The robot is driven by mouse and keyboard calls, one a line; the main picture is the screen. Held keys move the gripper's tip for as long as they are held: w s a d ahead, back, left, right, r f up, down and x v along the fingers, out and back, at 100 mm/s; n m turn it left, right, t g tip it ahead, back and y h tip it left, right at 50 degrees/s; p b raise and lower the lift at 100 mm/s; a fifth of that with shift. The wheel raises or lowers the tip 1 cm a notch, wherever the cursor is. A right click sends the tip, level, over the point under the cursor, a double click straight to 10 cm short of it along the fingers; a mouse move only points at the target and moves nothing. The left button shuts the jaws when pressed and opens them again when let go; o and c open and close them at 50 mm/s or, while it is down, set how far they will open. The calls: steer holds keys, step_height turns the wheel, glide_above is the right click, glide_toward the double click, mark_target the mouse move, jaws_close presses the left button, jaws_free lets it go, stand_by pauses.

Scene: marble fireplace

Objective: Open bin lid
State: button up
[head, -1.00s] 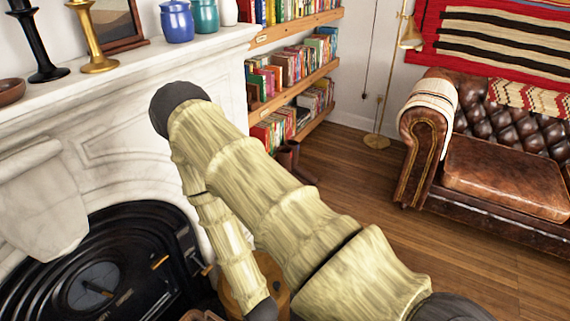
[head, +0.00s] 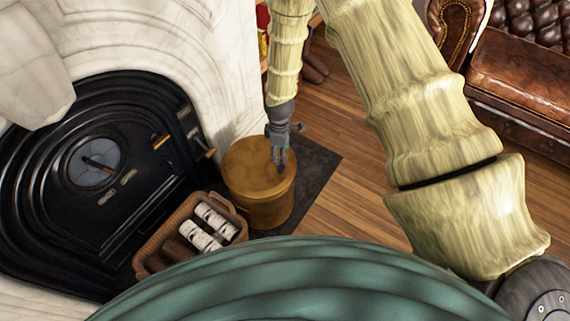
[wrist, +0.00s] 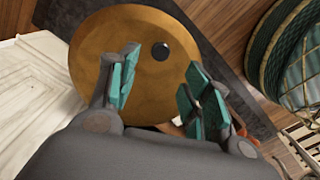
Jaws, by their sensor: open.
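The bin (head: 257,196) is a round brass-coloured drum standing on a dark hearth slab beside the fireplace. Its lid (head: 245,165) lies flat on top and looks closed. In the wrist view the lid (wrist: 135,30) fills the upper middle, with a small dark round knob (wrist: 160,51) on it. My gripper (head: 281,170) hangs above the lid, pointing down. In the wrist view its teal-padded fingers (wrist: 160,88) are spread apart with nothing between them. The knob shows beyond the fingertips, and I cannot tell the exact height gap. In the head view the knob is hidden or too small to see.
A wicker basket (head: 187,236) with white rolls stands just left of the bin. The black fireplace insert (head: 95,185) and white marble surround (head: 225,60) are at left. Wood floor (head: 345,205) is open to the right, with a leather sofa (head: 525,85) beyond.

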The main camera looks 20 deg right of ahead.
mark_target(281, 166)
step_height(281, 166, down, 8)
steer(key=shift+f, duration=0.1)
stand_by(0.4)
steer(key=shift+c, duration=0.5)
steer(key=shift+d, duration=0.1)
jaws_close()
